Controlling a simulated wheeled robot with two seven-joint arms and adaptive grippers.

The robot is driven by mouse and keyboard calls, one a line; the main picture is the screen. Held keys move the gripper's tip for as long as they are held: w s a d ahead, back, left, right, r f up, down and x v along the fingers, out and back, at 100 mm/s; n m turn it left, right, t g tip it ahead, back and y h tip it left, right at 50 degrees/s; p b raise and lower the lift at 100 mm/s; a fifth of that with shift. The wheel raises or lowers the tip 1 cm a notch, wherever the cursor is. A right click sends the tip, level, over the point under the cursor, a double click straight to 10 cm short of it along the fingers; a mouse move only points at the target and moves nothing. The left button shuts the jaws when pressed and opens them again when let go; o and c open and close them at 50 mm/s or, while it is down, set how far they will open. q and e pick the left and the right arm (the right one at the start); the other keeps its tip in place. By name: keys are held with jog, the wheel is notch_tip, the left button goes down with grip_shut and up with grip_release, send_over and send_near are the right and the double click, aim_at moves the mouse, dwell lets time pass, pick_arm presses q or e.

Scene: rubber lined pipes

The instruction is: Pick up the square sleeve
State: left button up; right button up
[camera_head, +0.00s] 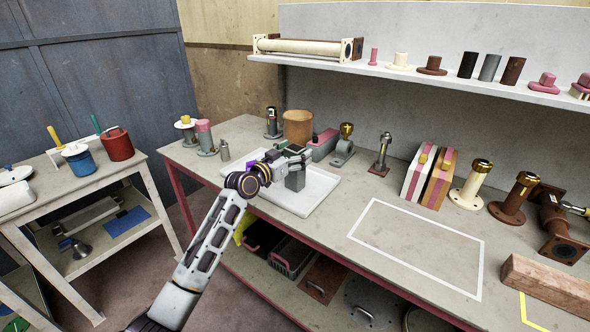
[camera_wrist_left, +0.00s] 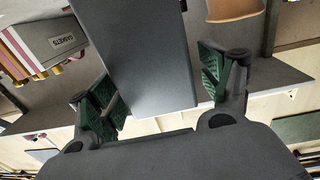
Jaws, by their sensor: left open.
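The square sleeve, a dark grey block with flat sides (camera_head: 296,181), stands upright on a white tray (camera_head: 326,187) on the workbench. My left gripper (camera_head: 292,158) is at the upper part of the sleeve. In the left wrist view, the grey sleeve (camera_wrist_left: 150,50) lies between the two green-padded fingers of my left gripper (camera_wrist_left: 160,92). The fingers are open, one on each side, with a gap at least on the right side. Contact on the left side is hard to tell. The fingers partly hide the sleeve's top in the head view. My right gripper is not in view.
Behind the tray stand an orange-brown cylinder (camera_head: 298,127), a pink-and-grey piece (camera_head: 322,144) and a grey gold-topped fitting (camera_head: 344,148). The white-outlined area (camera_head: 415,245) to the right is clear.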

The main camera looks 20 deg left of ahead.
pick_arm(q)
grip_shut()
dwell(0.6)
jog(key=shift+r, duration=0.15)
